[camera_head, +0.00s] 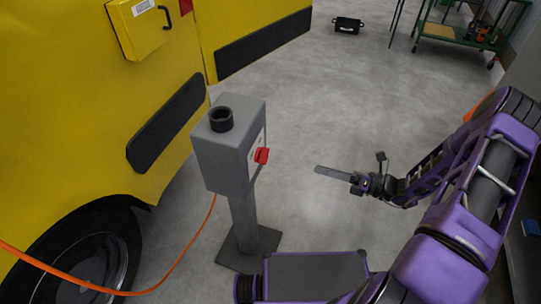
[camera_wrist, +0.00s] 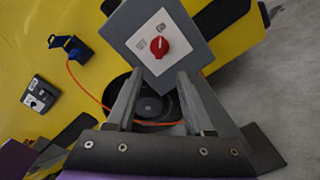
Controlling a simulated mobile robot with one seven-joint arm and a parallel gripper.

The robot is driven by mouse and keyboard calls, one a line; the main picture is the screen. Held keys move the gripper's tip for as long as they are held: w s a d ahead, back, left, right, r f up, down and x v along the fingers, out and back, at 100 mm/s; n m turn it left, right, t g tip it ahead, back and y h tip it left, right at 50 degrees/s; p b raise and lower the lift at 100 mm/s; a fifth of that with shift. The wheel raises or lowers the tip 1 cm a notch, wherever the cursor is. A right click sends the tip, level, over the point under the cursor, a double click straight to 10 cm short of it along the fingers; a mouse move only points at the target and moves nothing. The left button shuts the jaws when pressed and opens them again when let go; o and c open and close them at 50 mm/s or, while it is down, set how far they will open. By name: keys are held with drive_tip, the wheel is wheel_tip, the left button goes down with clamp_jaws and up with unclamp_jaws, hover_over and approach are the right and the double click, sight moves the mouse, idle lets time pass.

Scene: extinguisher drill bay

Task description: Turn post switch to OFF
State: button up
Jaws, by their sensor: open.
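The post switch is a red rotary knob (camera_head: 261,156) on the right-hand face of a grey box (camera_head: 224,160) on a post. In the wrist view the red knob (camera_wrist: 159,46) sits on a white plate (camera_wrist: 144,37) with small markings too blurred to read. My gripper (camera_head: 325,171) is to the right of the box, apart from the knob, with floor showing between. In the wrist view its two fingers (camera_wrist: 160,73) are spread and empty, with the knob just beyond and between the tips. Nothing hides the knob.
A yellow vehicle (camera_head: 160,90) with a black wheel (camera_head: 85,255) stands left of the post. An orange cable (camera_head: 185,252) runs low past it. A green cart (camera_head: 450,32) and a black case (camera_head: 347,25) are at the back. The floor right of the post is clear.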

sight(263, 156)
drive_tip(key=x, duration=1.5)
drive_tip(key=shift+a, duration=0.4)
drive_tip(key=shift+w, duration=0.1)
clamp_jaws()
